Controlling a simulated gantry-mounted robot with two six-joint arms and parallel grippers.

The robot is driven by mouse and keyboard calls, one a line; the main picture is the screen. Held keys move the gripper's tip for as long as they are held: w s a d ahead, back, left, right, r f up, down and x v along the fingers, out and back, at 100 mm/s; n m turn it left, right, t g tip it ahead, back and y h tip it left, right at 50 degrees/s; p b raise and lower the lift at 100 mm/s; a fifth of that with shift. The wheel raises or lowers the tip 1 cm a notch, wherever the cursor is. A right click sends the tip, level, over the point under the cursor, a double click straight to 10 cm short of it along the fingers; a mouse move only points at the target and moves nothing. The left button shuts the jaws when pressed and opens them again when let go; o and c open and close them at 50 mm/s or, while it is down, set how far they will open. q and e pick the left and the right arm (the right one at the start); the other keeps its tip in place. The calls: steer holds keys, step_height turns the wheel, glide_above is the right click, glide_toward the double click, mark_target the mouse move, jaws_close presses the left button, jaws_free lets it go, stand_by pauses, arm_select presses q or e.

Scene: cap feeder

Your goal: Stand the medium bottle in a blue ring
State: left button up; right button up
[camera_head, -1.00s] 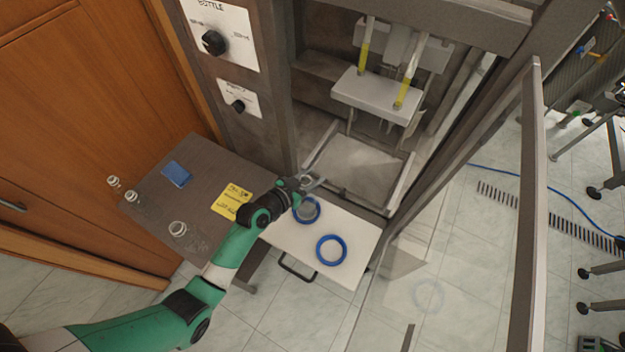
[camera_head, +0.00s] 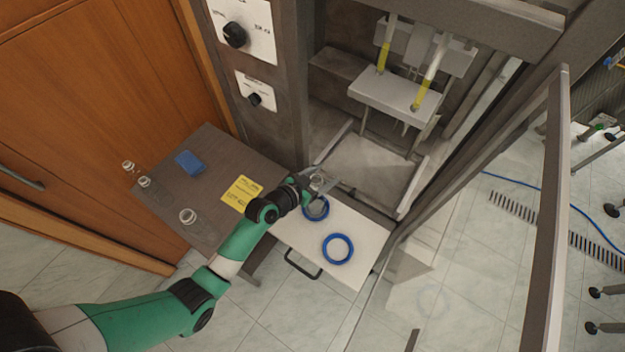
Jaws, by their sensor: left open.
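My left gripper (camera_head: 322,183) is open at the front of the machine, above the far edge of the white tray. Its jaws are around or beside a clear neck, which I take to be the medium bottle (camera_head: 317,181). The bottle's transparent body appears to reach down to the rear blue ring (camera_head: 308,217), but I cannot tell whether its base rests fully inside. The front blue ring (camera_head: 338,261) lies empty on the tray. My right gripper is not in view.
Clear bottles stand on the dark table (camera_head: 215,145), two at its left edge (camera_head: 129,167) and one near its front (camera_head: 188,216). A blue block (camera_head: 189,163) and yellow note (camera_head: 241,193) lie there. The open glass door's frame (camera_head: 551,200) stands right of the white tray (camera_head: 363,276).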

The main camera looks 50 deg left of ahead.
arm_select(q)
steer(key=p+v, duration=0.2)
steer(key=v, duration=0.9)
steer(key=shift+s, duration=0.35)
steer(key=shift+r, duration=0.15)
steer(key=w+d+r+m+t, duration=0.15)
steer(key=w+r, duration=0.25)
steer(key=r, duration=0.6)
steer(key=w+d+r+t+h, duration=0.1)
steer(key=w+r+t, duration=0.2)
steer(key=r, duration=0.7)
steer(key=w+d+r+m+t, duration=0.15)
steer(key=w+r, duration=0.25)
steer(key=r, duration=0.6)
steer(key=s+d+r+t, duration=0.2)
steer(key=s+r, duration=0.1)
steer(key=r, duration=0.7)
steer(key=s+d+r+n+t+h, duration=0.1)
steer(key=s+d+r+t, duration=0.2)
steer(key=r, duration=0.7)
steer(key=s+d+r+t, duration=0.2)
steer(key=s+r, duration=0.3)
steer(key=r, duration=0.5)
steer(key=shift+s+d+r+n+t+h, duration=0.15)
steer(key=shift+d+r+n+t+h, duration=0.15)
steer(key=shift+t+h, duration=0.1)
